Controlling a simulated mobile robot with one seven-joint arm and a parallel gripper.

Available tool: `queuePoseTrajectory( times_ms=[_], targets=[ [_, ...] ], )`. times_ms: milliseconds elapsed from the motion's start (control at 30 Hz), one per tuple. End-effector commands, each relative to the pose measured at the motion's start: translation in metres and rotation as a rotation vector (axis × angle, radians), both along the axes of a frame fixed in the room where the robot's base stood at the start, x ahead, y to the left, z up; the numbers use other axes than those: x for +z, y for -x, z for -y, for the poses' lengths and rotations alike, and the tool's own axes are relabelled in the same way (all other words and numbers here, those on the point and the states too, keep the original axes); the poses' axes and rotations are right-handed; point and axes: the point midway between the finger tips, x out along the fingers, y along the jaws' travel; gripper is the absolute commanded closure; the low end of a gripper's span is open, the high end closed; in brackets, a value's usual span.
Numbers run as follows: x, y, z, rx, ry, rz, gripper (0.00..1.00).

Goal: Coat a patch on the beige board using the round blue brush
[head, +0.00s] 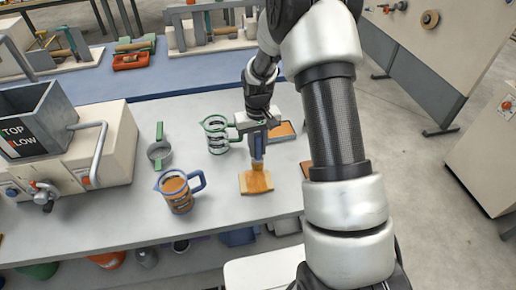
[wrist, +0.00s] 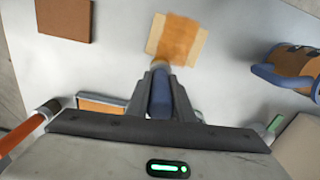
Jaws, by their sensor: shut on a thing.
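The beige board (head: 244,185) lies flat near the front of the white table. An orange-brown coat covers its middle, and pale strips show at its sides. It also shows at the top of the wrist view (wrist: 199,48). My gripper (head: 257,136) is above the board, shut on the blue handle of the round brush (head: 258,149). I cannot tell whether the bristles touch the board.
A blue-handled jug (head: 179,193) with brown contents stands left of the board. A green-handled jug (head: 216,136) and a grey-green ring tool (head: 159,152) stand behind. A brown tile (wrist: 64,20) lies beside the board. A hopper machine (head: 70,150) fills the left.

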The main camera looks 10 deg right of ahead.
Motion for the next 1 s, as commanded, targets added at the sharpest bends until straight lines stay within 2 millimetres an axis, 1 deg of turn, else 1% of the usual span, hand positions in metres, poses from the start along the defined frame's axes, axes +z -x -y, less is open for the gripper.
queuePoseTrajectory(
  times_ms=[33, 67, 600, 767, 1000],
  targets=[
    [0.017, -0.002, 0.000, 0.000, 0.000, 0.006, 1.00],
    [0.022, -0.001, 0.000, 0.000, 0.001, 0.004, 1.00],
    [0.069, -0.001, -0.003, 0.000, 0.000, 0.002, 1.00],
    [0.078, -0.002, -0.003, 0.000, 0.000, 0.002, 1.00],
    [0.078, -0.001, -0.003, 0.000, 0.000, 0.001, 1.00]
  ],
)
